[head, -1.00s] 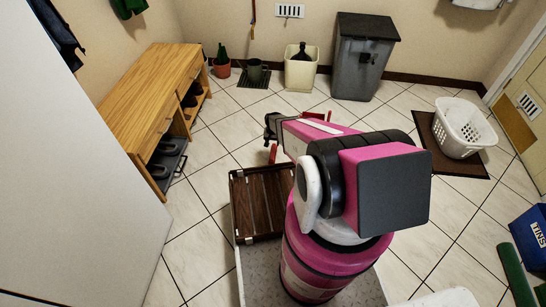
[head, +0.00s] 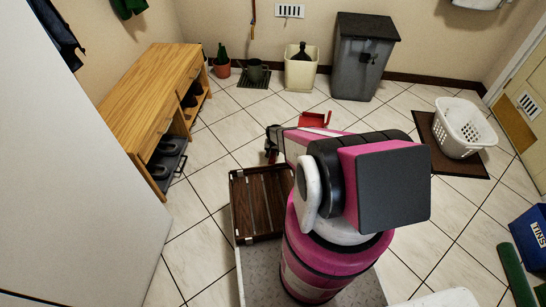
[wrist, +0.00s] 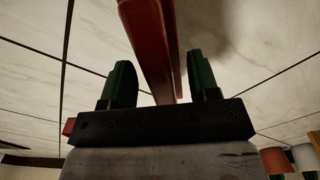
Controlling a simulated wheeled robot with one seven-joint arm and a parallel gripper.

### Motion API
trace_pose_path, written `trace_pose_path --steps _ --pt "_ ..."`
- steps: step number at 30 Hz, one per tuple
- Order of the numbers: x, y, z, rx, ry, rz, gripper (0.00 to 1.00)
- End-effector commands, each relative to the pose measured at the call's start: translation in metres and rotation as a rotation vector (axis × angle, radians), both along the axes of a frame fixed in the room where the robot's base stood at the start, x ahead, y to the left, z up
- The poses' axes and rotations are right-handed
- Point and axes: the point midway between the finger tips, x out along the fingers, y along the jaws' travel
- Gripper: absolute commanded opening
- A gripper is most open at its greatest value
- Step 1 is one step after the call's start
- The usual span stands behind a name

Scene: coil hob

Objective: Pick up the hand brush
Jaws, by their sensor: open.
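In the wrist view a long red bar (wrist: 153,45), apparently the hand brush's handle, runs from the top edge down between my gripper's (wrist: 161,68) green fingertips. The fingers are open, with a visible gap between the bar and each finger. The bar's far end and any bristles are out of view. In the head view my gripper (head: 271,150) is low over the tiles, beyond the dark slatted crate, and partly hidden by my arm. A red dustpan (head: 314,119) lies on the floor beyond it. The brush cannot be made out clearly in the head view.
A wooden bench with shoes (head: 152,88) stands at the left. A cream bin (head: 301,73) and a grey bin (head: 362,60) stand by the back wall. A white basket (head: 463,128) sits on a brown mat at the right. Tiles around my gripper are mostly clear.

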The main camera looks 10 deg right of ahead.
Motion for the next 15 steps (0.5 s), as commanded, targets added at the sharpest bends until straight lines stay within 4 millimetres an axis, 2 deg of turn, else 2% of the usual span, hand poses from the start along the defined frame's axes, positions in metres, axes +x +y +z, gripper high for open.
trace_pose_path --steps 2,7,8,15 --pt "-0.0001 0.0000 0.0006 0.000 0.000 0.000 0.55" --pt "-0.0001 0.0000 0.0007 0.000 0.000 0.000 0.03" --pt "-0.0001 0.0001 0.0007 0.000 0.000 0.000 0.00" --pt "-0.0001 0.0000 0.0011 0.000 0.000 0.000 0.00"
